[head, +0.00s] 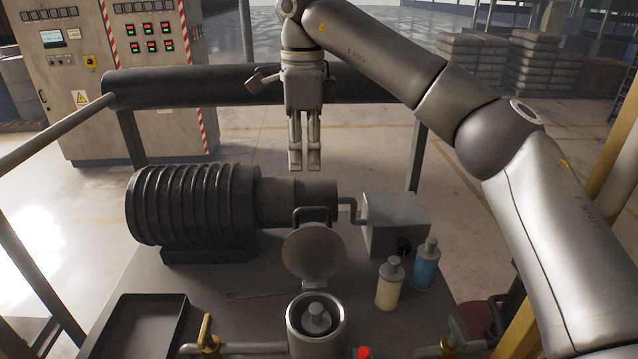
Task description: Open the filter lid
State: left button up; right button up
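The filter is a round metal housing (316,325) at the bottom middle of the head view. Its mouth is open and a pale core shows inside. The round grey filter lid (313,252) stands raised on its hinge behind the housing, with a dark handle (312,211) at its top edge. My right gripper (305,167) points down above and behind the lid, apart from it. Its two fingers are close together with nothing visible between them. My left gripper is not in view.
A ribbed motor (195,205) and a grey box (393,222) stand behind the lid. A cream bottle (389,287) and a blue bottle (426,266) are at right. A black tray (138,325) lies at left, a wrench (262,295) beside the lid. Yellow valve handles (206,330) flank the housing.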

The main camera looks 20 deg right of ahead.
jog(key=p, duration=0.1)
send_over(307, 208)
notch_tip(307, 208, down, 6)
jog(key=shift+s+a+r, duration=0.1)
jog(key=shift+a+r, duration=0.05)
jog(key=f, duration=0.2)
jog(key=shift+w+d+f+p, duration=0.25)
jog(key=shift+f+p, duration=0.05)
jog(key=shift+f, duration=0.1)
jog(key=shift+s+a+f, duration=0.1)
jog(key=shift+a+f, duration=0.05)
jog(key=shift+f, duration=0.7)
grip_shut()
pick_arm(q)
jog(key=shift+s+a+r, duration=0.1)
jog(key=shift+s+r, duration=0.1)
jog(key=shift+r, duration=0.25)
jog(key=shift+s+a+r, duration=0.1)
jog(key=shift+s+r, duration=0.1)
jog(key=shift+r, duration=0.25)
